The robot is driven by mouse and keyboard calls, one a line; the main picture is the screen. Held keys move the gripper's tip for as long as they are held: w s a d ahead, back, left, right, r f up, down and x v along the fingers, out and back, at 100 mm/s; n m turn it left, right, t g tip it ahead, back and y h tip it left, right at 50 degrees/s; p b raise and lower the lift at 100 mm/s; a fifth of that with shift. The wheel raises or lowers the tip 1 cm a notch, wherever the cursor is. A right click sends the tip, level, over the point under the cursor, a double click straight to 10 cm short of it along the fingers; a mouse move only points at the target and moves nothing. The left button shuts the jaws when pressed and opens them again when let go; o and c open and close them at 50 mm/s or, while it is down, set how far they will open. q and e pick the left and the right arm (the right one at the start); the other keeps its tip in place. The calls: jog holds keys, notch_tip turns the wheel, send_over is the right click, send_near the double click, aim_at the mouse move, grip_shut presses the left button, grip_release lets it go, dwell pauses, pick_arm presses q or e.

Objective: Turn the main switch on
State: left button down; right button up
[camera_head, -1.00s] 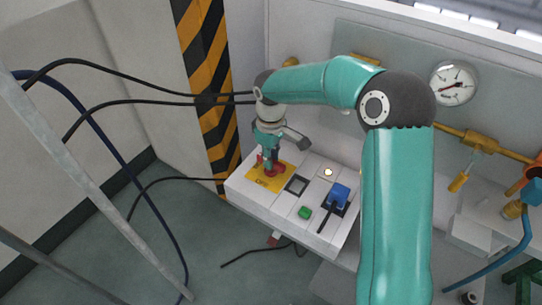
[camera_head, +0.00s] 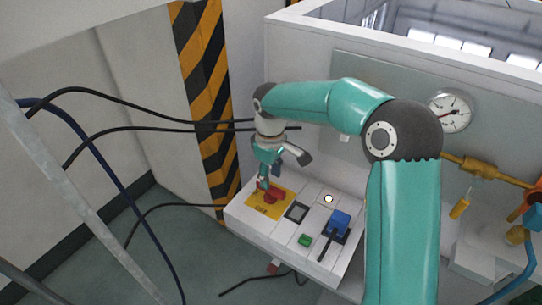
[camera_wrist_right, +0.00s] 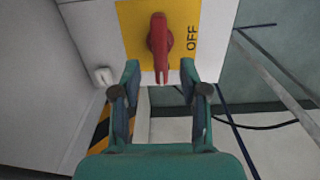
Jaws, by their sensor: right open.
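The main switch is a red rotary handle (camera_head: 273,193) on a yellow plate (camera_head: 258,207) at the left end of the white control panel. In the right wrist view the red handle (camera_wrist_right: 160,45) lies lengthwise toward my gripper, and "OFF" is printed on the yellow plate (camera_wrist_right: 186,14) beside it. My right gripper (camera_wrist_right: 160,70) is open, with one fingertip on each side of the handle's near end and no clear contact. In the head view my right gripper (camera_head: 264,183) is just left of and above the handle. My left gripper is not in view.
The white panel (camera_head: 262,233) also carries a dark square (camera_head: 297,212), a green button (camera_head: 305,240), a lit white lamp (camera_head: 328,198) and a blue lever switch (camera_head: 340,220). A gauge (camera_head: 450,112) and yellow pipe fittings (camera_head: 482,167) are on the right. Black cables hang at left.

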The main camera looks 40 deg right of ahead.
notch_tip(320, 180, up, 8)
jog(key=shift+r, duration=0.1)
dwell(0.4)
jog(key=shift+r, duration=0.1)
